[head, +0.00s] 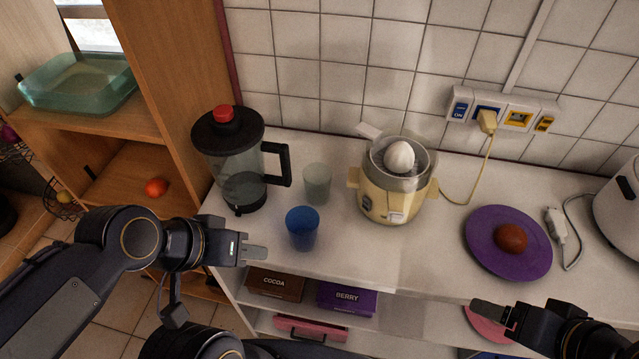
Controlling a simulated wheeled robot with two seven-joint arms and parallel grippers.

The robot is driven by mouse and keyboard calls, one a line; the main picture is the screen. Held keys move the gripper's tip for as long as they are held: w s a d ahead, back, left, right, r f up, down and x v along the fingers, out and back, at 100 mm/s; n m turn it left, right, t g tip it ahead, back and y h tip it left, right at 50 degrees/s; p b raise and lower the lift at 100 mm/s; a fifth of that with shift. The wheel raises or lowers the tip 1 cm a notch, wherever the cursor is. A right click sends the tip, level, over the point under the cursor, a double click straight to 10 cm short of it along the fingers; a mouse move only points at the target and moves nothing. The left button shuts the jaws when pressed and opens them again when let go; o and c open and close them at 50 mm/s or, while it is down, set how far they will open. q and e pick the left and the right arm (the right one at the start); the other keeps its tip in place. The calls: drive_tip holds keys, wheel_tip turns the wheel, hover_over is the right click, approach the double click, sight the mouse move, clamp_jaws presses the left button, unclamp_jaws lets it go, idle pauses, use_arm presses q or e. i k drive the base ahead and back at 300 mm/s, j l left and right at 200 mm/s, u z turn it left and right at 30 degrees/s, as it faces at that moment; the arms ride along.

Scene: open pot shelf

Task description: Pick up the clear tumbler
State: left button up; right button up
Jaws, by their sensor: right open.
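The clear tumbler (317,184) stands upright on the white counter, between the black-lidded jug and the yellow juicer. It looks empty and faintly greenish, and a blue tumbler (302,229) stands just in front of it. My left gripper (257,253) is at the counter's front edge, to the left of the blue tumbler and apart from the clear one. It is seen side-on, so its opening is hidden. My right gripper (488,308) is open at the front right, below the purple plate and far from the clear tumbler. Both tumblers are clear of my grippers.
The jug (240,170) with its black handle stands close left of the clear tumbler. The juicer (393,190) stands to the right. A purple plate (483,259) holds a reddish-brown fruit (511,238). Cocoa (275,285) and berry (345,298) boxes sit on the shelf below.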

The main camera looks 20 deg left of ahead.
sight(318, 177)
drive_tip(key=k+j, duration=0.1)
drive_tip(key=j, duration=0.25)
drive_tip(key=k+j, duration=0.15)
drive_tip(key=j, duration=0.25)
drive_tip(key=k+j, duration=0.1)
drive_tip(key=j, duration=0.25)
drive_tip(key=k+j+u, duration=0.1)
drive_tip(key=j, duration=0.25)
